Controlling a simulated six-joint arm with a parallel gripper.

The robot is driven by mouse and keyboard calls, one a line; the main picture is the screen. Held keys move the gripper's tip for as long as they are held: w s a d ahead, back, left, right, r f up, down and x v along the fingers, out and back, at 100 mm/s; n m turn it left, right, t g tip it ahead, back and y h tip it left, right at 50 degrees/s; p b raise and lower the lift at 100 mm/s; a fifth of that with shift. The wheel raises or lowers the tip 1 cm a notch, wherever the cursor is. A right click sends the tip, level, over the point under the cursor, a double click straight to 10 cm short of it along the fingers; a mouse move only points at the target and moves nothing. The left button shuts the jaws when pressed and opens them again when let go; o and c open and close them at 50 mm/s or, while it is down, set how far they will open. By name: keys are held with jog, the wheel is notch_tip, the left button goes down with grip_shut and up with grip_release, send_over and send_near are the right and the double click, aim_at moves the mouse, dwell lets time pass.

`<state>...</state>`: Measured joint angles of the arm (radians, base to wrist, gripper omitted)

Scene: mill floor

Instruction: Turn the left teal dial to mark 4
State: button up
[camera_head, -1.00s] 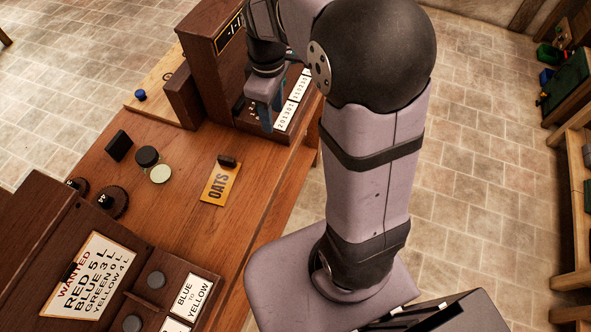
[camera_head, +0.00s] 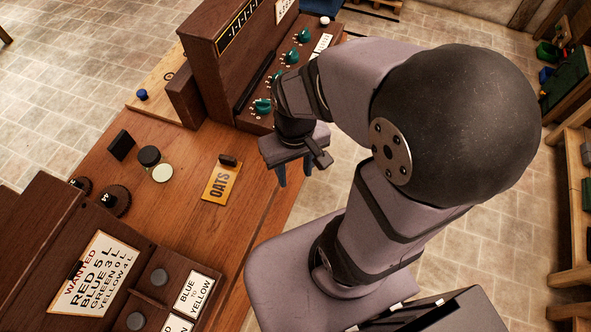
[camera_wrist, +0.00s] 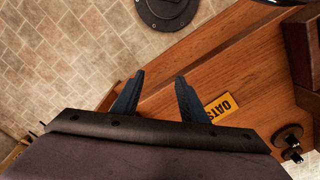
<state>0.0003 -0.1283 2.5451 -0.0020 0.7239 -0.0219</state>
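The wooden cabinet (camera_head: 212,62) has a row of teal dials on its sloped panel. The nearest teal dial (camera_head: 263,106) is at the lower left end of the row. Another teal dial (camera_head: 290,57) and a further teal dial (camera_head: 302,35) sit farther along; my arm partly covers the dial between. The marks are too small to read. My gripper (camera_head: 294,172) points down, open and empty, in front of the cabinet near the table's right edge, apart from the dials. In the wrist view its two fingers (camera_wrist: 158,80) are spread with nothing between them.
A yellow OATS card (camera_head: 220,183) lies on the wooden table (camera_head: 180,225). Black knobs and a pale disc (camera_head: 162,173) stand left of it. A WANTED board (camera_head: 95,275) is at lower left.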

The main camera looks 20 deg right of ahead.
jog(key=shift+s+f, duration=0.1)
jog(key=shift+s, duration=0.1)
jog(key=shift+o, duration=0.5)
jog(key=shift+o, duration=0.9)
jog(key=shift+w, duration=0.1)
notch_tip(320, 180, up, 6)
jog(key=n+p, duration=0.4)
jog(key=n, duration=0.8)
send_over(262, 101)
jog(key=shift+d, duration=0.1)
jog(key=shift+f+p, duration=1.25)
jog(key=shift+f, duration=2.3)
